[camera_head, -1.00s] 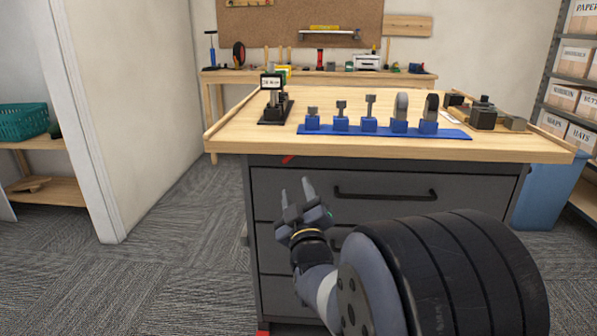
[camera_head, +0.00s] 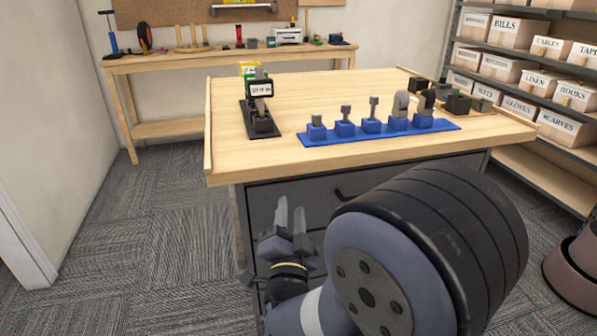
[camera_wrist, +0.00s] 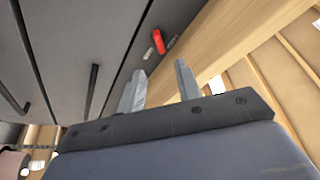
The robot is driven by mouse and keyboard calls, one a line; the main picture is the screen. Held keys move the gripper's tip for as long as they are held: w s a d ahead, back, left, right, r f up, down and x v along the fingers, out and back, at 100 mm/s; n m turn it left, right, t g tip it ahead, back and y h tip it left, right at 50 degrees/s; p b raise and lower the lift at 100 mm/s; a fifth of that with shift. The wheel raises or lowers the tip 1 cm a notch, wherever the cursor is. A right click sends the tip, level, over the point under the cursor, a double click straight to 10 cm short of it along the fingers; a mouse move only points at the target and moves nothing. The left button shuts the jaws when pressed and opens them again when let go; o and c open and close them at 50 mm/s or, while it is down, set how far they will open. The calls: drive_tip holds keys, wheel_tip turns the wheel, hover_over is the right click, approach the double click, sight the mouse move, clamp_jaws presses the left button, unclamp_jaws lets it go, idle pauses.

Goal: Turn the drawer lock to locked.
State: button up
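The drawer lock shows in the wrist view as a small red lever (camera_wrist: 158,40) on the dark grey drawer cabinet front (camera_wrist: 115,35), close to the wooden tabletop edge. Small light grey marks sit beside the lever. I cannot read its setting. In the head view I cannot make out the lock. My gripper (camera_head: 290,210) is in front of the cabinet's left part, below the tabletop. In the wrist view my gripper (camera_wrist: 158,80) has its two fingers apart with nothing between them. The lever lies beyond the fingertips, not touched.
A dark drawer handle (camera_head: 345,192) sticks out right of my gripper. The wooden tabletop (camera_head: 230,155) overhangs above, bearing a blue rack (camera_head: 435,127) and a small display stand (camera_head: 262,122). Carpet floor left of the cabinet is clear. A bin (camera_head: 575,270) stands at right.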

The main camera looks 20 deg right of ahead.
drive_tip(key=x, duration=0.9)
drive_tip(key=shift+w+d+r, duration=0.1)
drive_tip(key=shift+w, duration=0.3)
drive_tip(key=shift+c, duration=0.5)
clamp_jaws()
